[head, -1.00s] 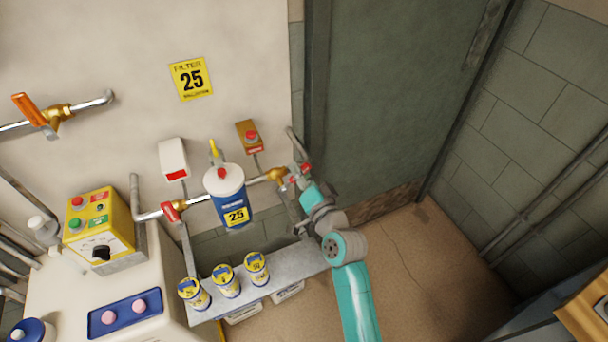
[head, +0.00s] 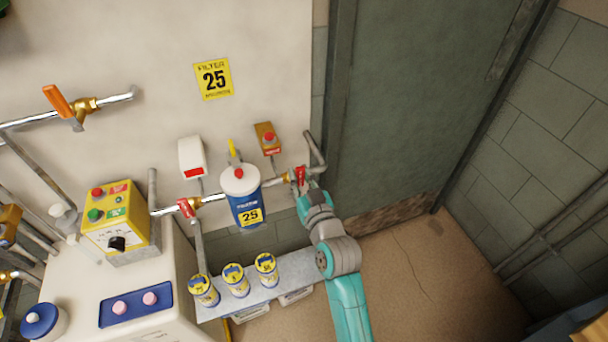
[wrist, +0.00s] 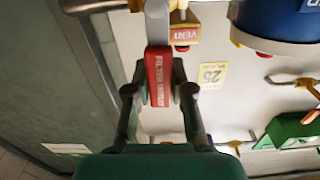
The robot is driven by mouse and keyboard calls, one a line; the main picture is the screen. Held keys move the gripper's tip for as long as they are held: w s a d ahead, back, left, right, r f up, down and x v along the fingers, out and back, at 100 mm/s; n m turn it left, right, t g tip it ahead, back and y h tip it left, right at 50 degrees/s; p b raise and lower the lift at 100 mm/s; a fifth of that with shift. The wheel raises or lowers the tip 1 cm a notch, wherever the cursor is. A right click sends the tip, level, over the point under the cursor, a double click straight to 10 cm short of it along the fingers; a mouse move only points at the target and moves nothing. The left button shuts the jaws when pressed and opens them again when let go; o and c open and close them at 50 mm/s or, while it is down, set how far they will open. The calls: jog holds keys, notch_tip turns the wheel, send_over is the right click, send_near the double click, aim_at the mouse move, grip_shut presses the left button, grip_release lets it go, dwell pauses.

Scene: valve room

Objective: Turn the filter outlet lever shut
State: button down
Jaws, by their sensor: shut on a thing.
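The filter outlet lever (head: 301,174) is red and sits on the pipe just right of the blue and white filter housing (head: 248,208). In the head view it appears to point across the pipe. In the wrist view the red lever (wrist: 158,75), with white lettering, lies between my fingers. My gripper (wrist: 158,92) is shut on it, with a finger on each side. In the head view my gripper (head: 304,186) reaches the lever from below, and its fingertips are partly hidden. Another red lever (head: 186,207) is on the pipe left of the filter.
A grey shelf (head: 290,275) with several yellow-topped cans stands below the filter. An orange vent box (head: 267,138) is above the pipe. A yellow control box (head: 115,218) is at left. A grey-green door (head: 425,110) is close on the right. The floor at right is clear.

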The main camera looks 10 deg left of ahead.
jog(key=shift+a+n, duration=0.15)
jog(key=shift+n, duration=0.15)
dwell(0.4)
jog(key=c, duration=1)
grip_release()
jog(key=shift+s, duration=0.1)
jog(key=v, duration=1.2)
